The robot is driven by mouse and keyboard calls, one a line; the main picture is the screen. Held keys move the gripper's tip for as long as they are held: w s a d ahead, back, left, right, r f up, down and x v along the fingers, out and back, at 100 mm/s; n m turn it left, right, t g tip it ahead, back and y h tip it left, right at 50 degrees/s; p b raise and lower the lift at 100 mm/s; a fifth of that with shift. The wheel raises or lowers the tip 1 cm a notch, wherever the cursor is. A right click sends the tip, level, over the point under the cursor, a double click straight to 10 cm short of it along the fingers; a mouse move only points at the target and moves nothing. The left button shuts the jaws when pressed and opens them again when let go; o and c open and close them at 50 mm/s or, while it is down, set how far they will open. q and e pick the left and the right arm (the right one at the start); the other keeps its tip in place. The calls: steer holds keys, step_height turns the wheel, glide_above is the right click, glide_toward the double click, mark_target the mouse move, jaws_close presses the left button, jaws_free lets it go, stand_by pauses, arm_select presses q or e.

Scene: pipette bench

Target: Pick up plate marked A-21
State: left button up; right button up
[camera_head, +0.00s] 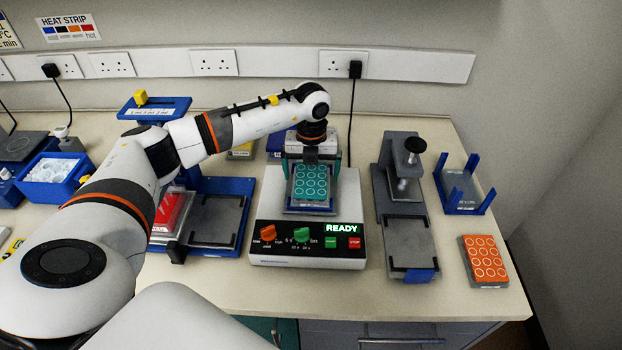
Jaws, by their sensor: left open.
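A teal plate with white rings (311,182) sits on the platform of a white bench machine (274,208). My left gripper (312,165) is at the back of the teal plate, pointing down, with its fingers apart; I cannot tell whether they touch it. An orange plate with white rings (484,258) lies on the bench at the right. A red plate (170,212) is partly hidden behind my left arm. I cannot read an A-21 mark on any plate. My right gripper is not in view.
The machine has an orange knob, a green knob and a lit READY display (342,228). A grey press stand (408,240) and a blue rack (465,192) stand to its right. A blue-framed station (215,222) stands to its left.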

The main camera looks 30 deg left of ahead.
arm_select(q)
steer(key=shift+w+f, duration=0.1)
steer(key=shift+f, duration=0.15)
steer(key=c, duration=1)
step_height(320, 180, up, 10)
steer(key=b, duration=0.3)
steer(key=shift+r, duration=0.1)
steer(key=shift+r+p, duration=1.2)
steer(key=shift+r, duration=0.3)
